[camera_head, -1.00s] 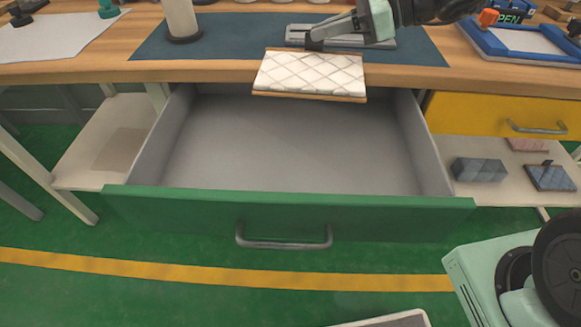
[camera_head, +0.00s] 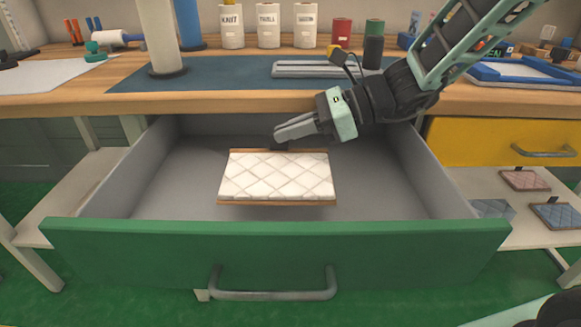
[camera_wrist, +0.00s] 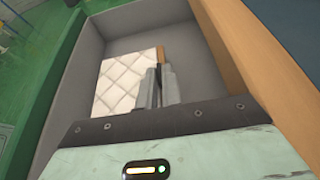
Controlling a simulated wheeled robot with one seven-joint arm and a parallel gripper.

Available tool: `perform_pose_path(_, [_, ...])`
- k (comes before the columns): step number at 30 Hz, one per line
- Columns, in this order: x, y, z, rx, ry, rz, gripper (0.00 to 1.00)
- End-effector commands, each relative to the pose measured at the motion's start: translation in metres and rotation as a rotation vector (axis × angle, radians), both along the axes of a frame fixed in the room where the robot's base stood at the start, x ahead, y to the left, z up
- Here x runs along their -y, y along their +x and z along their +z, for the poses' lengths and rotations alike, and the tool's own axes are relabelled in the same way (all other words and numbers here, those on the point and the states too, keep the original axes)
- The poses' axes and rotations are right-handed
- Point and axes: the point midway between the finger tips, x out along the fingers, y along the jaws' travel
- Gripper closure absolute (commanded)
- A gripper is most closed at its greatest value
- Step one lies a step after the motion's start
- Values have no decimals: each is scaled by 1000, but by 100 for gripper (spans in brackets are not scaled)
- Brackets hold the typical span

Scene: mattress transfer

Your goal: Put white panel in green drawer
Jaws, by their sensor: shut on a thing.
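The white panel (camera_head: 277,176) is a quilted, flat rectangle with brown edges. It is inside the outline of the open green drawer (camera_head: 270,250), over its grey floor; it appears held slightly above the floor, with a shadow beneath its front edge. My gripper (camera_head: 285,140) is shut on the panel's rear edge, its fingers reaching in from the right. The panel also shows in the wrist view (camera_wrist: 125,80), left of my fingers (camera_wrist: 158,80), with the grey drawer walls around it.
A yellow drawer (camera_head: 500,142) is closed at the right, above a shelf with pink and blue quilted panels (camera_head: 525,180). The wooden worktop edge (camera_head: 200,103) runs just behind the drawer opening. Bare drawer floor lies on both sides of the panel.

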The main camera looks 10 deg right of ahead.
Motion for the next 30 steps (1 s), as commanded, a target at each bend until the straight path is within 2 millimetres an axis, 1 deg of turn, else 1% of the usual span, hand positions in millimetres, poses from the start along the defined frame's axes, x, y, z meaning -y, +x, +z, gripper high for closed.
perform_pose_path(1, [0,0,-9,-3,2,-1,100])
perform_pose_path(8, [0,0,-22,-1,0,0,100])
perform_pose_path(15, [0,0,-58,-1,0,1,100])
perform_pose_path(17, [0,0,-61,-1,0,0,100])
perform_pose_path(23, [0,0,-59,1,1,-1,100])
perform_pose_path(27, [0,0,-63,1,1,-1,100])
perform_pose_path(29, [0,0,-62,1,0,-1,82])
perform_pose_path(30, [0,0,-62,1,0,-1,72])
